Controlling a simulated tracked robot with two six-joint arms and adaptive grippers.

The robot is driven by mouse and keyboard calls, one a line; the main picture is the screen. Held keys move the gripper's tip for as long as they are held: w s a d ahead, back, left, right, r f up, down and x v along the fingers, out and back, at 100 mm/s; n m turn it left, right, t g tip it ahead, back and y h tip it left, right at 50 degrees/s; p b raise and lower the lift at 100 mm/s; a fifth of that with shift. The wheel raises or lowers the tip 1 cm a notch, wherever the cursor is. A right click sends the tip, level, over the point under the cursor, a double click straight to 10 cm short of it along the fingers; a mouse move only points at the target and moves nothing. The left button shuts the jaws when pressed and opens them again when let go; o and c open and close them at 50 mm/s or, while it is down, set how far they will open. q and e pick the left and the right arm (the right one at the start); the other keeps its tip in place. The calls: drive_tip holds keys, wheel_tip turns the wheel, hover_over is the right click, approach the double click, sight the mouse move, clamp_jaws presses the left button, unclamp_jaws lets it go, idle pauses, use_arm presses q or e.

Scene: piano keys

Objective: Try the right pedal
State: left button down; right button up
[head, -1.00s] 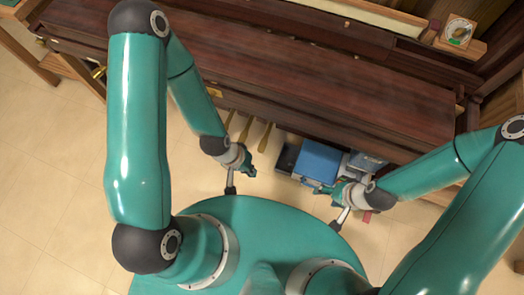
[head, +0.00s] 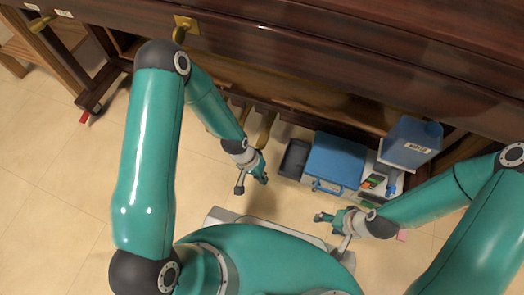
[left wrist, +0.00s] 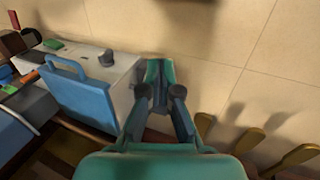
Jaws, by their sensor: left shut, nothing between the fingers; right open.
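The right pedal (head: 266,130) is a brass lever under the piano, the pedal closest to the dark tray. It also shows in the left wrist view (left wrist: 204,124), right of my gripper. The other two pedals (left wrist: 249,140) (left wrist: 300,155) lie further right there and are partly hidden by my arm in the head view. My left gripper (head: 263,174) is shut and empty over the floor, in front of the right pedal and apart from it; its fingers also show in the left wrist view (left wrist: 159,73). My right gripper (head: 324,217) is open and empty, in front of the blue case.
The dark wooden piano (head: 330,65) overhangs the pedals. Tiled floor (head: 60,190) is clear at the left.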

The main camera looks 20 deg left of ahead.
use_arm(q)
drive_tip(key=w+a+m+y, duration=0.1)
drive_tip(key=w, duration=0.5)
drive_tip(key=w+a+m+y, duration=0.2)
drive_tip(key=w, duration=0.4)
drive_tip(key=w+a+m+y, duration=0.1)
drive_tip(key=w+a, duration=0.1)
drive_tip(key=w, duration=0.4)
drive_tip(key=shift+w+a+r+g+y, duration=0.1)
drive_tip(key=shift+a+g+y, duration=0.2)
drive_tip(key=shift+g, duration=0.1)
drive_tip(key=shift+f, duration=0.2)
drive_tip(key=shift+s+f+b, duration=0.2)
drive_tip(key=shift+f+b, duration=0.55)
drive_tip(key=shift+f, duration=0.95)
drive_tip(key=shift+s+f+b, duration=0.15)
drive_tip(key=shift+f+b, duration=0.6)
drive_tip(key=shift+f, duration=0.9)
drive_tip(key=shift+a, duration=0.1)
drive_tip(key=shift+f, duration=0.1)
